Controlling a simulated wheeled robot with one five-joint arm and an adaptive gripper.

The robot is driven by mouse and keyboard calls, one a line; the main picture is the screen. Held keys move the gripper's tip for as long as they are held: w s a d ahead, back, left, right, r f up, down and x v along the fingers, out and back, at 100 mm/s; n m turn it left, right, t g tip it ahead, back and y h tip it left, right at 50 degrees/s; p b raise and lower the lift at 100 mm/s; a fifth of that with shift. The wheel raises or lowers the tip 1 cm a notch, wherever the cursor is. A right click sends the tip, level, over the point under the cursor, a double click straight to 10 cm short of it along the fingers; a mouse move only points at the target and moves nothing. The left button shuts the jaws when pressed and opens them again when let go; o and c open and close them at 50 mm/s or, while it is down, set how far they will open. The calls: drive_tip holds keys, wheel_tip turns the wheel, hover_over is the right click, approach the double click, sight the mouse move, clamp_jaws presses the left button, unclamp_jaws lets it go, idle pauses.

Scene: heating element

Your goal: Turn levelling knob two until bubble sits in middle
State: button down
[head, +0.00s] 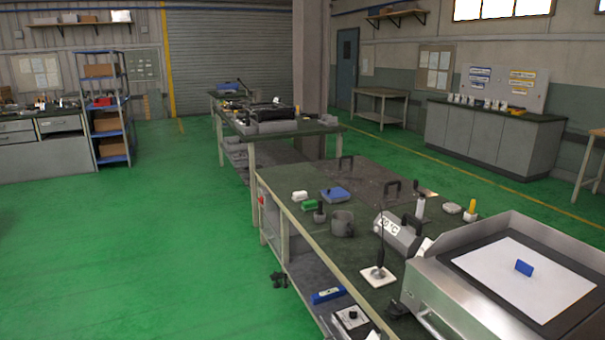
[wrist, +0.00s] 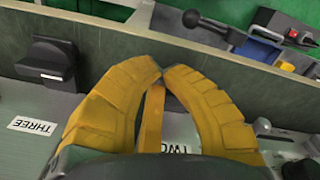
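In the wrist view my gripper (wrist: 162,73) has two ribbed yellow fingers whose tips meet, with nothing seen held between them. Below them, a label reading TWO (wrist: 180,148) is partly covered by the right finger. Knob two itself does not show; my fingers may hide it. A black knob (wrist: 50,60) stands to the left, above a label reading THREE (wrist: 33,126). In the head view a small blue block (head: 524,268), perhaps the level, stands on the white plate (head: 515,295) of a steel unit. No bubble can be made out. My gripper is not seen there.
The steel unit (head: 455,280) fills the near right end of a dark bench (head: 290,215). A grey mug (head: 342,223), a white-based stand (head: 378,275) and several small items are on the bench. The green floor (head: 130,240) at left is clear.

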drive_tip(key=shift+w+a, duration=0.15)
drive_tip(key=shift+a, duration=0.1)
idle(0.4)
drive_tip(key=shift+w+a+b, duration=0.25)
drive_tip(key=shift+a+b, duration=0.3)
drive_tip(key=shift+a, duration=0.05)
drive_tip(key=shift+w+a, duration=0.1)
drive_tip(key=shift+w, duration=0.1)
drive_tip(key=shift+w+a+r+b, duration=0.1)
drive_tip(key=shift+w+a+b, duration=0.1)
drive_tip(key=shift+w+b, duration=0.25)
drive_tip(key=shift+s+a, duration=0.1)
drive_tip(key=shift+a, duration=0.15)
drive_tip(key=shift+s+a+r+p, duration=0.1)
drive_tip(key=shift+a+r+p, duration=0.05)
drive_tip(key=shift+r+p, duration=2.35)
drive_tip(key=c, duration=2)
unclamp_jaws()
drive_tip(key=shift+r+b, duration=0.4)
